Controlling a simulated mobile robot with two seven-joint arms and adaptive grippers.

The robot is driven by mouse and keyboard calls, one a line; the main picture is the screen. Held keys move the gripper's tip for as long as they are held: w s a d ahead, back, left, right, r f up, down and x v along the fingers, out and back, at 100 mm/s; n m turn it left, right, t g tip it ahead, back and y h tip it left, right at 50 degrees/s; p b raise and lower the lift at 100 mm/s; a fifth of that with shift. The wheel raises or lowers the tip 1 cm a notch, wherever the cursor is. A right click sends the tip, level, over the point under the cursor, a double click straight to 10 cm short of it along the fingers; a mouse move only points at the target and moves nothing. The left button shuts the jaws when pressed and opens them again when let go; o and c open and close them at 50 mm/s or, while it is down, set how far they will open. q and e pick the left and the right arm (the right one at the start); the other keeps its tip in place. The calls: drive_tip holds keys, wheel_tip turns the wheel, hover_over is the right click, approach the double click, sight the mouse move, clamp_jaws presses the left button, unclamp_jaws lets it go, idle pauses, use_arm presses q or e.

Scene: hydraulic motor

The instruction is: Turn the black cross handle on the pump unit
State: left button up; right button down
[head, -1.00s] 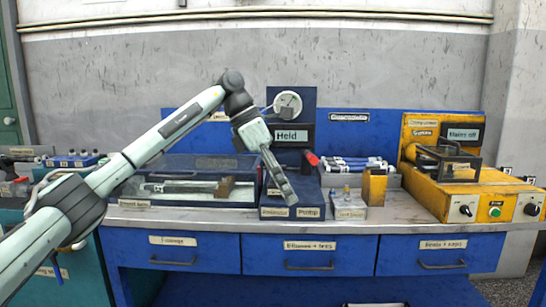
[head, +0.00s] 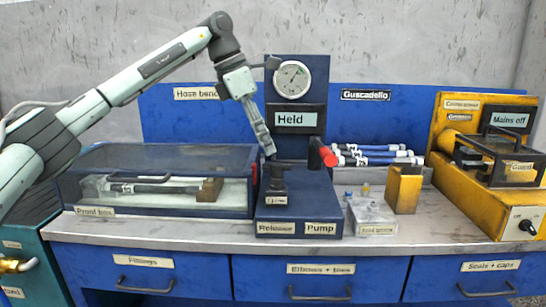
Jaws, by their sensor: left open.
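The pump unit (head: 300,208) is a blue box on the bench, with labels "Release" and "Pump" on its front. A black handle (head: 277,180) stands on the left part of its top; its cross shape is hard to make out at this size. A lever with a red end (head: 322,153) stands at the right of the unit. My left gripper (head: 270,152) is open and points down just above the black handle, in line with it in the picture. I cannot tell whether it touches the handle. My right gripper is not in view.
Behind the unit stands a blue panel with a gauge (head: 292,79) and a "Held" display (head: 296,119). A clear-lidded blue box (head: 160,205) is close on the left. A small clear box (head: 371,215), a yellow block (head: 404,190) and a yellow machine (head: 490,200) stand right.

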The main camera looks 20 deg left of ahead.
sight(275, 164)
use_arm(q)
drive_tip(key=x, duration=0.4)
drive_tip(key=shift+f, duration=0.15)
drive_tip(key=shift+w+d+f, duration=0.2)
drive_tip(key=shift+d+f, duration=0.05)
drive_tip(key=shift+f, duration=0.35)
drive_tip(key=shift+c, duration=0.8)
drive_tip(key=c, duration=0.7)
clamp_jaws()
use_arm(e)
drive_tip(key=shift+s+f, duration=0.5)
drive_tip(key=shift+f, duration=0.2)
